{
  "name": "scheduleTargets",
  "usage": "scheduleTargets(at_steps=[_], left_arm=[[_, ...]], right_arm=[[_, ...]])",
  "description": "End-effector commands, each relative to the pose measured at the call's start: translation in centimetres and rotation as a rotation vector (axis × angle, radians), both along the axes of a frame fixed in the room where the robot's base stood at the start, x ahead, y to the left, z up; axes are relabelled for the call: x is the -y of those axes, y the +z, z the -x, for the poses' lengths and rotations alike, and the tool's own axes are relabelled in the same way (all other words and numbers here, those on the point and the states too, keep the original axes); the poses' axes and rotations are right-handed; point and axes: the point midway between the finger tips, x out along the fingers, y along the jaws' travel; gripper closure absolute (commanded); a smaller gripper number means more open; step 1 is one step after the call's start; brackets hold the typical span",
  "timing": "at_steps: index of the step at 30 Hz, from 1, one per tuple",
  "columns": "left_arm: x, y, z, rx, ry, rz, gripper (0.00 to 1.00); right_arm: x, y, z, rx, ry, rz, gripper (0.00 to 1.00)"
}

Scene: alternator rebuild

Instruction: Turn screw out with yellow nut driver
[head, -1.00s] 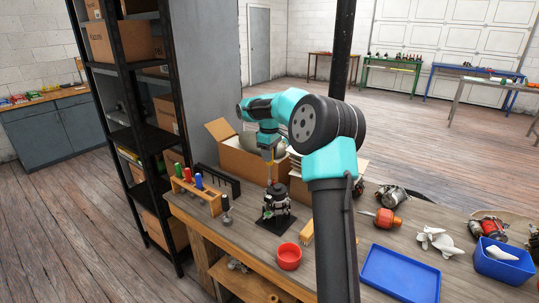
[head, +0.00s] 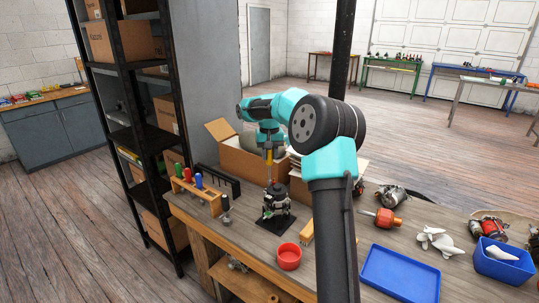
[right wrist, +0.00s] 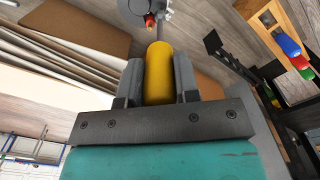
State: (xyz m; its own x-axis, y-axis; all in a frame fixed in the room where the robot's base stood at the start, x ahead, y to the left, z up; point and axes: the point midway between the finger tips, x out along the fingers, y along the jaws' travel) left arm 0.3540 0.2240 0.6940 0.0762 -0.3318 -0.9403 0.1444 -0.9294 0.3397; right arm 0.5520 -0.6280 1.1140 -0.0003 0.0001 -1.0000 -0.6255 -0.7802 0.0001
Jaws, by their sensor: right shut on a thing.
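My right gripper (head: 268,148) is shut on the handle of the yellow nut driver (head: 269,157). In the right wrist view the yellow handle (right wrist: 158,72) sits between the two grey fingers (right wrist: 158,80). The driver points down, with its shaft over the alternator (head: 276,202), which stands on a black base plate (head: 272,222) on the bench. The alternator shows partly at the top of the right wrist view (right wrist: 145,10). The screw is too small to see, and I cannot tell whether the tip touches it. My left gripper is not in view.
A wooden rack (head: 207,196) with green, red and blue handled drivers stands left of the alternator. A red bowl (head: 289,257) is in front, a blue tray (head: 385,285) at right. A cardboard box (head: 238,160) stands behind.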

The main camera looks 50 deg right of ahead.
Motion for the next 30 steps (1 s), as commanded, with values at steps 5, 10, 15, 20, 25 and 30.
scheduleTargets(at_steps=[5, 10, 15, 20, 25, 30], left_arm=[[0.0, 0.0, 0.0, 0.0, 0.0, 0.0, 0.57], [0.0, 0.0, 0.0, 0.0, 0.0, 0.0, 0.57], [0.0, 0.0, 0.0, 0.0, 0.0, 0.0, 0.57], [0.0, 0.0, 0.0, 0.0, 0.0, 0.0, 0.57], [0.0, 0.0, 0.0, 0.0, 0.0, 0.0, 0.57], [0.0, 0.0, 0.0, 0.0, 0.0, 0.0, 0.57]], right_arm=[[0.0, 0.02, 0.0, 0.0, -0.127, 0.0, 0.93], [0.0, 0.02, 0.0, 0.0, -0.146, 0.0, 0.93], [0.0, 0.02, 0.0, 0.0, -0.148, 0.0, 0.93], [0.0, 0.02, 0.0, 0.0, -0.225, 0.0, 0.93], [0.0, 0.02, 0.0, 0.0, -0.381, 0.0, 0.93], [0.0, 0.02, 0.0, 0.0, -0.54, 0.0, 0.93]])
